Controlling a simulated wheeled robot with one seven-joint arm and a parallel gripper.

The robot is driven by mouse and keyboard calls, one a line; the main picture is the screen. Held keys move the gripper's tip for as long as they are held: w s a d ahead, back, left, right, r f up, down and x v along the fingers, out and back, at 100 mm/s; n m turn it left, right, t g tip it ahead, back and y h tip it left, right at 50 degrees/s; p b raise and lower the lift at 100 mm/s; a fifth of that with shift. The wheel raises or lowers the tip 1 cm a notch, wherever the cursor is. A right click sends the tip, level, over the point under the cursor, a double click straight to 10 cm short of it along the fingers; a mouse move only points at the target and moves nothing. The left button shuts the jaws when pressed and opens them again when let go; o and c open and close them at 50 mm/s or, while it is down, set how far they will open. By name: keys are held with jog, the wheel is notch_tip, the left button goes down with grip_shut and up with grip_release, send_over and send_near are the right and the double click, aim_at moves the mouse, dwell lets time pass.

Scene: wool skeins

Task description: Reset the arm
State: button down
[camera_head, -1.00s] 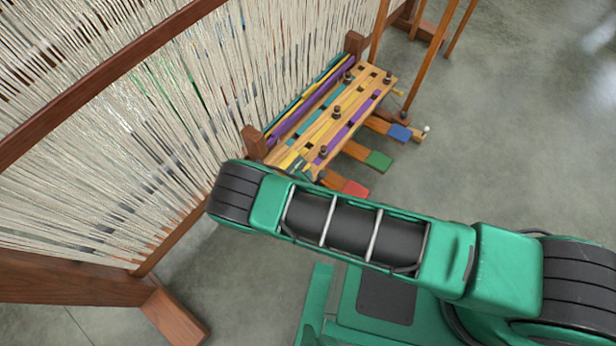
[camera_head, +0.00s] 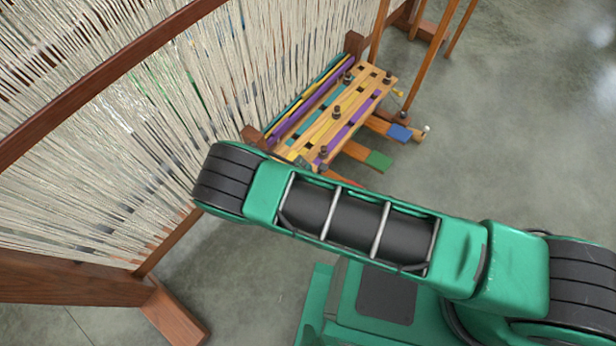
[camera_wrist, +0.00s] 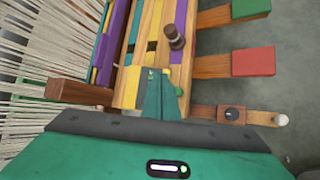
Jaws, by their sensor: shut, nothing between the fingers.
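My gripper (camera_wrist: 162,98) shows in the wrist view as two green fingers closed together, with nothing between them. It points toward the near end of a wooden slatted bench (camera_wrist: 180,62) with yellow, purple and teal strips; I cannot tell whether it touches. In the head view the bench (camera_head: 335,116) stands beyond my green arm, which crosses the lower middle. My gripper (camera_head: 303,162) is small and mostly hidden behind the arm's elbow there. Dark pegs (camera_head: 336,111) stand on the bench.
A loom frame with pale hanging threads (camera_head: 120,120) fills the left. Pedals tipped blue (camera_head: 399,133) and green (camera_head: 378,161) stick out right of the bench; a red one (camera_wrist: 253,62) shows in the wrist view. Wooden legs (camera_head: 425,65) stand behind. The floor at right (camera_head: 520,130) is clear.

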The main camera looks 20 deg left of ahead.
dwell(0.5)
